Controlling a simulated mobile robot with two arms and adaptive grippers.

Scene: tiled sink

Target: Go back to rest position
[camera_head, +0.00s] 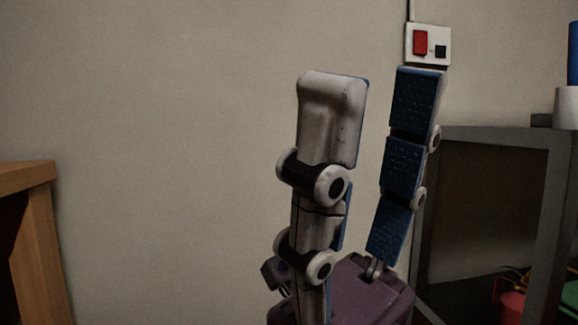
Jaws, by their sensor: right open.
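My right gripper (373,95) stands upright in front of the wall, right of the middle of the head view. Its grey, jointed fingers have blue ridged pads and rise from a purple palm at the bottom of the picture. The two fingers are apart, and wall shows between them. Nothing is held between them. My left gripper is not in view.
A plain beige wall (150,120) fills the back. A white switch plate (428,57) with a red switch is on it. A dark grey open cabinet (490,134) stands at right, a white and blue item on top (567,107). Wooden furniture (40,235) is at left.

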